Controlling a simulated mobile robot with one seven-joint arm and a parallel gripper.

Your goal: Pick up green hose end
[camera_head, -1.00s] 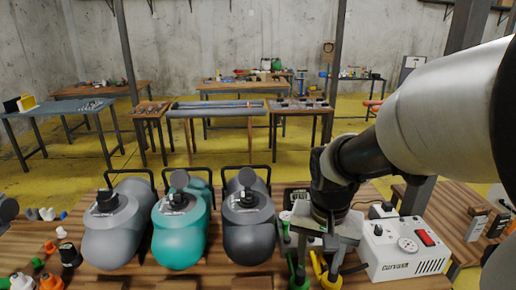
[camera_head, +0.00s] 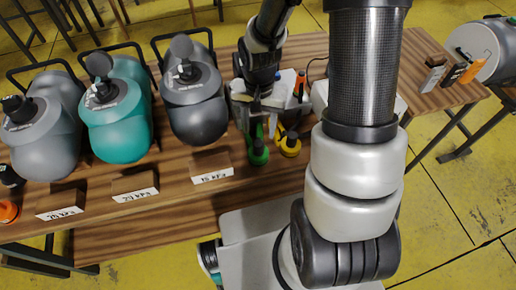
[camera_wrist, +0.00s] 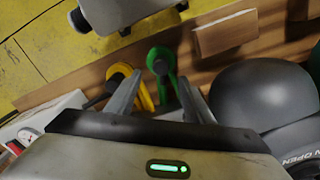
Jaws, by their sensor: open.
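In the wrist view my gripper (camera_wrist: 160,78) is open, with the green neck lying between the fingers. No clear contact is visible. The yellow hose end (camera_head: 290,146) is just to the right, and in the wrist view (camera_wrist: 146,92) to the left.
A dark grey tank (camera_head: 192,105), a teal tank (camera_head: 120,125) and a grey tank (camera_head: 42,140) stand to the left. A wooden block with a 15 kPa label (camera_head: 212,167) sits near the green hose end. A white pump box (camera_head: 318,97) is partly behind my arm.

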